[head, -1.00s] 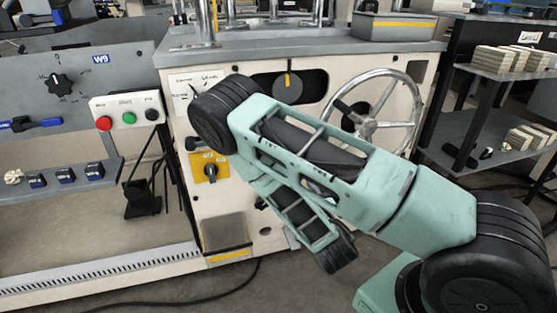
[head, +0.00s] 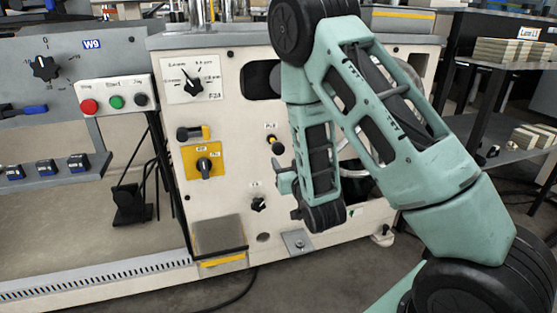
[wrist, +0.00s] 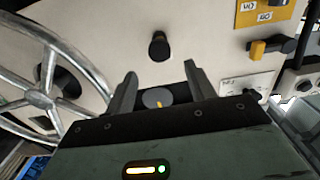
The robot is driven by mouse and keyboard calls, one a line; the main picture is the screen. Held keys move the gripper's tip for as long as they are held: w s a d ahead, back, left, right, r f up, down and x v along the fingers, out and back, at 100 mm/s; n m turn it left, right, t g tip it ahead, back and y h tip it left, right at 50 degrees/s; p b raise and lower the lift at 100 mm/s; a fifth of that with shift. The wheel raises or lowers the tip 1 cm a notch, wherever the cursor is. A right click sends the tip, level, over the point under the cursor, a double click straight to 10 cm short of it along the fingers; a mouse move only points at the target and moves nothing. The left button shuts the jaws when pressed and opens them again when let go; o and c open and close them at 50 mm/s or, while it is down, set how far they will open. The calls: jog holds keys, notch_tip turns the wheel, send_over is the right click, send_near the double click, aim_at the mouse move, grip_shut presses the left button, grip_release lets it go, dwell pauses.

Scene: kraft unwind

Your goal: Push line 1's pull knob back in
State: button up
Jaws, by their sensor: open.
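In the wrist view a black knob (wrist: 159,46), apparently the same one, stands out from the panel just beyond my fingertips. My gripper (wrist: 160,75) is open and empty, its two dark fingers spread with the knob roughly centred past the gap. No contact shows. In the head view my gripper (head: 282,180) is near the panel, just below and right of the knob. No line number is readable at it.
A spoked handwheel (wrist: 45,100) is close on the left in the wrist view; my arm mostly hides it in the head view. A yellow rotary switch plate (head: 204,160), a lever with a yellow end (wrist: 268,47) and a small black knob (head: 258,204) are nearby.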

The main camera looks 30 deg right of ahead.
aim_at(279, 149)
jog(key=b+x, duration=0.1)
jog(key=x, duration=0.8)
